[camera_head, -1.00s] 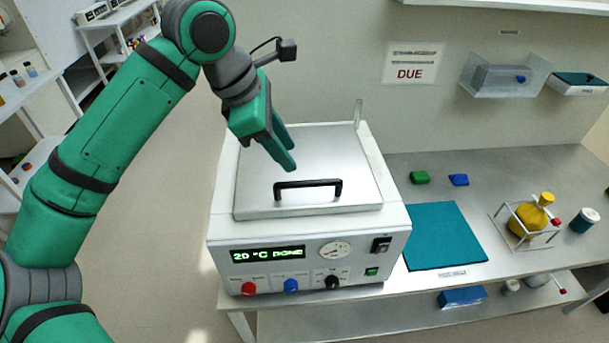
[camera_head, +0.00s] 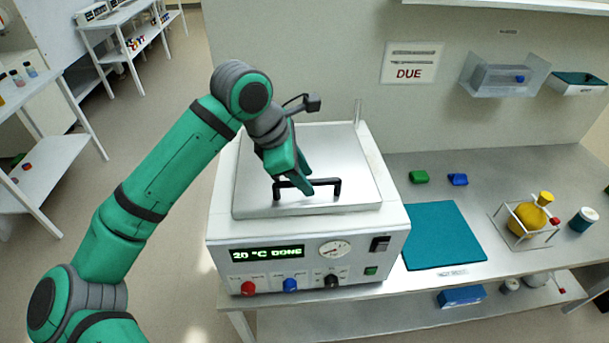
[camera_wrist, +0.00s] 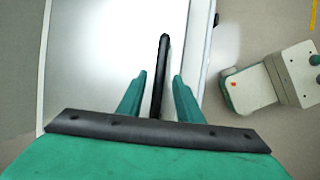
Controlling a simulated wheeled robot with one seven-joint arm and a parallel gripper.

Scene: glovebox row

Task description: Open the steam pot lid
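The steam pot (camera_head: 222,225) is a white box on the bench, its display reading "20 °C DONE". Its flat metal lid (camera_head: 345,150) is down, with a black bar handle (camera_head: 335,184) near the front edge. My gripper (camera_head: 309,189) is at the handle in the head view. In the wrist view my gripper (camera_wrist: 158,85) has its two green fingers apart, with the black handle (camera_wrist: 163,60) running between them. A gap shows on both sides of the bar, so the fingers do not appear to grip it.
A teal mat (camera_head: 440,235) lies to the right of the pot. A yellow flask (camera_head: 527,217) stands in a frame farther right. A thin upright post (camera_head: 358,112) rises behind the lid.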

